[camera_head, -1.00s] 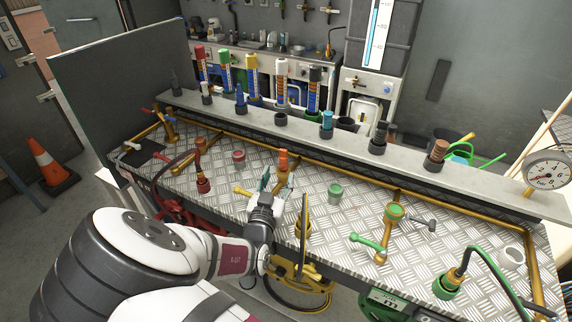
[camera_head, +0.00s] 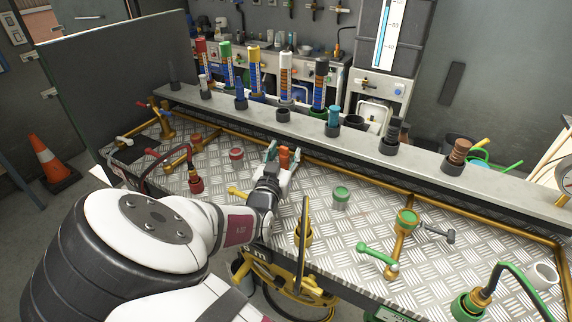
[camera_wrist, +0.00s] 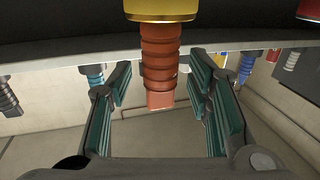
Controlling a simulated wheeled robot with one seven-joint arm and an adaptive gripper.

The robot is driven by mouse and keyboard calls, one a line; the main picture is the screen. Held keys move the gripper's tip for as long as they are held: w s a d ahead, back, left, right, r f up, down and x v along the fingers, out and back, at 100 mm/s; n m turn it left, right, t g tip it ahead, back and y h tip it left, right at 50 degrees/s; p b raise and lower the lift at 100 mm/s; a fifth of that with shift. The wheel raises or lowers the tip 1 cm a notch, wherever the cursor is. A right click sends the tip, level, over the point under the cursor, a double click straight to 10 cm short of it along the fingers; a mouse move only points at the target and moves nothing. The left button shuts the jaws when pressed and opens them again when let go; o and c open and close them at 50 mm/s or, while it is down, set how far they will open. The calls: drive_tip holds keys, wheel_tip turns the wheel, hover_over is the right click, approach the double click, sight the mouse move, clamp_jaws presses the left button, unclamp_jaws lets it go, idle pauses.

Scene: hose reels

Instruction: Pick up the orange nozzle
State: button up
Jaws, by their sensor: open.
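The orange nozzle (camera_head: 284,156) stands upright on the metal tread-plate bench. In the wrist view the ribbed orange nozzle (camera_wrist: 160,60) appears upside down, with a yellow collar (camera_wrist: 160,9) at its base. My gripper (camera_head: 279,162) is open and has reached it, with one finger on either side of the nozzle. In the wrist view the teal finger pads of my gripper (camera_wrist: 161,84) show a clear gap to the nozzle on both sides. Nothing is held. My gripper and wrist partly hide the nozzle's lower part in the head view.
A raised grey shelf (camera_head: 390,156) behind carries several coloured nozzles, including a brown one (camera_head: 457,154). A red-capped fitting (camera_head: 236,155) and a green-capped one (camera_head: 341,194) stand to either side.

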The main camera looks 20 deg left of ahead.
clamp_jaws()
drive_tip(key=shift+r, duration=0.15)
